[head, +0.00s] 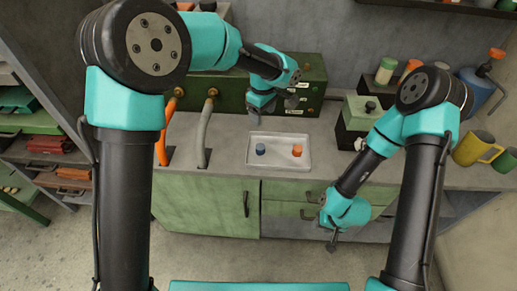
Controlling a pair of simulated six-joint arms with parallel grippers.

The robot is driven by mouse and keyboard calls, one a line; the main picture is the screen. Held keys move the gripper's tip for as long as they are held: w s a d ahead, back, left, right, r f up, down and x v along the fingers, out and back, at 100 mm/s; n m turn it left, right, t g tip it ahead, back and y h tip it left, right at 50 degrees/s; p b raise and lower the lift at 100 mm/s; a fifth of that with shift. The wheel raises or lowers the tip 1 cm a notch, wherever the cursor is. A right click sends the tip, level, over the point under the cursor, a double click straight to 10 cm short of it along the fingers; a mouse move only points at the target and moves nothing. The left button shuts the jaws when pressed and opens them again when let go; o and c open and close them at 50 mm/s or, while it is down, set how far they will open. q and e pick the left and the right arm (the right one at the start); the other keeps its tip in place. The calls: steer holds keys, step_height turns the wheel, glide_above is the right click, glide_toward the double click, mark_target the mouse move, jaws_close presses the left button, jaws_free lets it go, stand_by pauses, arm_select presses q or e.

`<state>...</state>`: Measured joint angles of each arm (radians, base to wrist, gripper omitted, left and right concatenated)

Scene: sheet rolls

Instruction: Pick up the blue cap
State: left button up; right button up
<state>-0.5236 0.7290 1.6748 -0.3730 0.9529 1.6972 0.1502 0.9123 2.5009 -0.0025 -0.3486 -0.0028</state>
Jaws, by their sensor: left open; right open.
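The small blue cap (261,149) sits in the left half of a shallow white tray (279,138) on the grey counter. A small orange cap (297,150) sits in the same tray to its right. My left gripper (272,108) is open and empty, above and behind the tray, near the front of the green box. It is apart from the blue cap. My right gripper (331,242) is open and empty, low in front of the cabinet, to the right of the tray and well away from it.
A green box with labels (312,85) stands behind the tray. A smaller green and black box (358,115) stands to the right.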

arm_select(q)
glide_toward(261, 147)
step_height(261, 147, down, 5)
steer(key=shift+d+f, duration=0.1)
stand_by(0.6)
steer(key=shift+f, duration=0.1)
steer(key=shift+f, duration=2.5)
steer(key=shift+c, duration=0.4)
steer(key=c, duration=0.9)
